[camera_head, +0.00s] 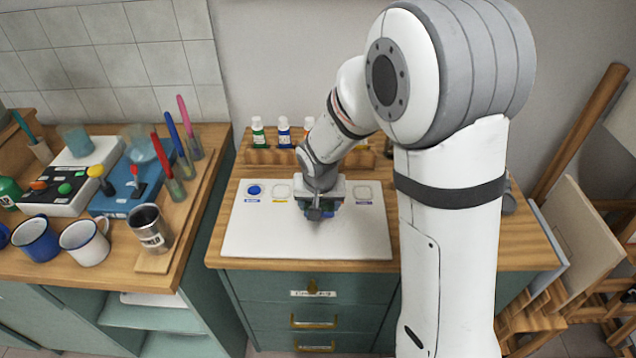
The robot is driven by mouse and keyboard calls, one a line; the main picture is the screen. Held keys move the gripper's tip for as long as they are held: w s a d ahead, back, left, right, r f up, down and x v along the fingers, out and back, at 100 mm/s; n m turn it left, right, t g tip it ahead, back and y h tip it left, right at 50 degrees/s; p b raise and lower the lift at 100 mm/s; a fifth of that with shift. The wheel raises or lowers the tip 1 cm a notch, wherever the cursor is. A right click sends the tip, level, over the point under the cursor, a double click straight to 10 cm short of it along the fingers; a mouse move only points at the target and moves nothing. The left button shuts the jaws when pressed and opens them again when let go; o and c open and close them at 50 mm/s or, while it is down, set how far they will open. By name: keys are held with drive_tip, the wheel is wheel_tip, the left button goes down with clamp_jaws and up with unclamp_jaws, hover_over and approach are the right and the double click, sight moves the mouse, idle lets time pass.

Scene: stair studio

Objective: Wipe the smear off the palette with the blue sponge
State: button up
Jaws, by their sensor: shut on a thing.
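The white palette (262,238) lies flat on the wooden top of the drawer cabinet. It has a row of wells along its back edge, and the leftmost holds blue paint (254,190). My gripper (321,213) points down over the palette's middle right, just in front of the wells. It is shut on the blue sponge (334,210), of which only a small bit shows beside the jaws. The sponge is low over the palette; whether it touches cannot be told. No smear shows on the bare part of the palette; the area under my gripper is hidden.
Small paint bottles (284,131) stand in a wooden rack (270,157) behind the palette. On the left counter are mugs (85,241), a metal cup (150,228) and upright brushes. An easel and boards (580,235) stand at the right. The palette's front left is clear.

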drive_tip(key=shift+w+a+r+p, duration=0.15)
drive_tip(key=shift+r+p, duration=0.25)
drive_tip(key=shift+r, duration=0.45)
drive_tip(key=shift+r+p, duration=0.95)
drive_tip(key=shift+r, duration=0.65)
